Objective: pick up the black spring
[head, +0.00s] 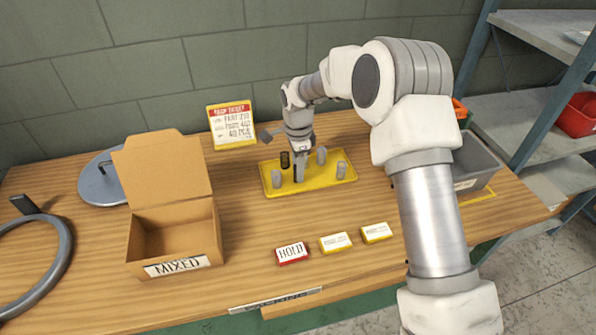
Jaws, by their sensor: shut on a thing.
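A yellow tray (330,178) lies on the wooden table and holds several small upright cylindrical springs. A black spring (285,160) stands at the tray's back left, just left of my gripper. Grey springs stand at the front left (277,177), back right (321,155) and right (341,168). My gripper (299,177) points down over the tray's middle, low among the springs. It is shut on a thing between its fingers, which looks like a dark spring. The fingers hide most of it, and I cannot tell its colour for sure or whether it touches the tray.
An open cardboard box labelled MIXED (178,240) stands left of the tray. A red HOLD block (292,253) and two yellow labels lie in front. A sign (232,125) stands behind. A grey bin (476,160) is at the right, partly behind my arm.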

